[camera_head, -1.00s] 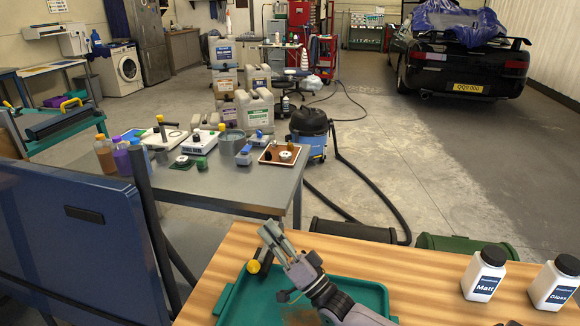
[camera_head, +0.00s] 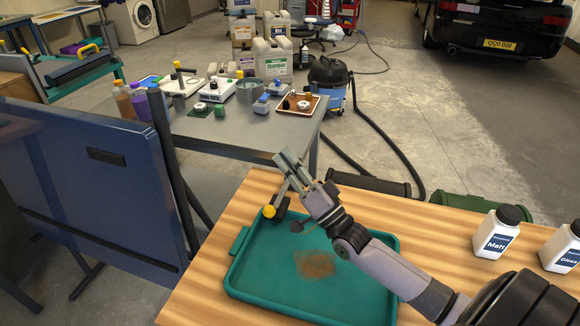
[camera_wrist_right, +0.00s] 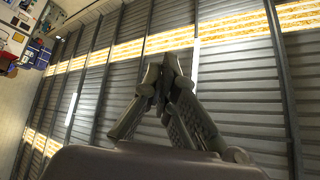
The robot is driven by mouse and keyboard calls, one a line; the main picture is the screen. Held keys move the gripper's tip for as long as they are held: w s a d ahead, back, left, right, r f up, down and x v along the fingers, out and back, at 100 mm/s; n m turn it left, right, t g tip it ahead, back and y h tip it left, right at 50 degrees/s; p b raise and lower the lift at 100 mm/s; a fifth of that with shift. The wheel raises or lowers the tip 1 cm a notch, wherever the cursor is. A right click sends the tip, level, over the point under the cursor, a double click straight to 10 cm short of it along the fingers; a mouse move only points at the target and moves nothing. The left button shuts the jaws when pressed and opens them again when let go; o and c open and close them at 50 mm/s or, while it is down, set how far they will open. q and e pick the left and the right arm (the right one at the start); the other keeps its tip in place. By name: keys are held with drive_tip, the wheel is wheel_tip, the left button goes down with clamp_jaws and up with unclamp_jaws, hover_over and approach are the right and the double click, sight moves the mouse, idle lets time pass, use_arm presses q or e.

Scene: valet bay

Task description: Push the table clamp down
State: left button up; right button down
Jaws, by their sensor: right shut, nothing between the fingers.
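The table clamp (camera_head: 269,212), with a yellow knob on a dark arm, stands at the far left of the wooden table, by the back edge of the green tray. Part of it is hidden behind my right gripper. My right gripper (camera_head: 284,157) is shut and empty, with its fingers pointing up and away above the clamp. I cannot tell from this angle whether they touch. In the right wrist view the shut fingers (camera_wrist_right: 166,67) point at the ceiling, and no clamp shows there. My left gripper is not in view.
The green tray (camera_head: 240,285) holds a brown powdery patch and lies under my right arm. White bottles labelled Matt (camera_head: 497,236) and Gloss (camera_head: 562,250) stand at the right. A grey table (camera_head: 235,140) with several items is behind. A blue panel (camera_head: 90,180) stands left.

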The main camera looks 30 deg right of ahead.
wheel_tip(320, 180, up, 4)
idle(0.6)
